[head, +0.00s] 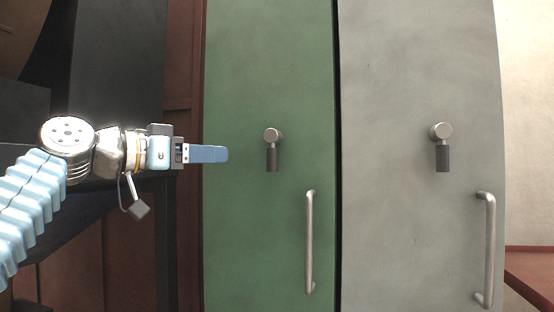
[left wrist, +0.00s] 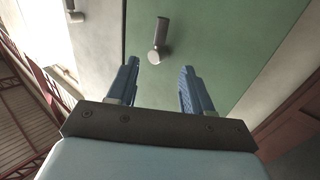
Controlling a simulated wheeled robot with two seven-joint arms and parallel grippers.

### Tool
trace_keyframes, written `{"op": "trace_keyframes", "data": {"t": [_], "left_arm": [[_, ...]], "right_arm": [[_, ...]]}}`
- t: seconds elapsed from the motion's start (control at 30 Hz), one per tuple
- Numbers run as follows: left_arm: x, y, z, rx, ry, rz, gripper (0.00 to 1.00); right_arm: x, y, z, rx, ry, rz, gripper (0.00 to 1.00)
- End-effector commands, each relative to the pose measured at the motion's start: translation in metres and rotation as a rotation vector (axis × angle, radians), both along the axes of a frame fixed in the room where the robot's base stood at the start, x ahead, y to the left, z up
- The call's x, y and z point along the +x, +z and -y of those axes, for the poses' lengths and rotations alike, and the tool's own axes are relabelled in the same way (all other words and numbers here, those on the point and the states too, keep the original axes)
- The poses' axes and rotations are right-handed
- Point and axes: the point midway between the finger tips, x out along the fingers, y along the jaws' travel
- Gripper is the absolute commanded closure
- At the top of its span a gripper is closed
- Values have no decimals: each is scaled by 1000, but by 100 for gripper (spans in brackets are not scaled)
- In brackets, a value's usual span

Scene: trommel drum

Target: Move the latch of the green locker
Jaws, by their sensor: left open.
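The green locker (head: 235,240) stands in the middle of the head view. Its latch (head: 272,150) has a round metal hub with a dark handle hanging straight down. My left gripper (head: 225,154) is to the left of the latch in the head view, with a gap between its blue fingertips and the handle. In the left wrist view the two blue fingers of the left gripper (left wrist: 158,75) are apart with nothing between them. The latch (left wrist: 158,40) shows beyond the fingertips there, not touched. My right gripper is in neither view.
A grey locker (head: 390,240) stands to the right, with its own latch (head: 442,148) and bar handle (head: 489,250). The green locker's bar handle (head: 310,242) is below and right of its latch. Dark structures (head: 115,80) stand at the left. The space before the green door looks clear.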

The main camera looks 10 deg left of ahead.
Motion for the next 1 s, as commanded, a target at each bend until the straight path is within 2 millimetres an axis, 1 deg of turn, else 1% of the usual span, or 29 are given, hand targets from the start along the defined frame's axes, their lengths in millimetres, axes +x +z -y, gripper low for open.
{"op": "trace_keyframes", "data": {"t": [0.17,0.4,0.6,0.77,1.0], "left_arm": [[27,3,20,-1,-5,-5,49],[73,3,53,-1,-4,-4,49],[99,1,70,-1,-1,-5,49],[107,0,76,-2,0,-3,49],[108,-1,77,-2,1,-3,49]], "right_arm": [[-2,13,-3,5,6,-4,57],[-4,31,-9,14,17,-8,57],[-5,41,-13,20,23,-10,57],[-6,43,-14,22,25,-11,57],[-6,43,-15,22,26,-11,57]]}}
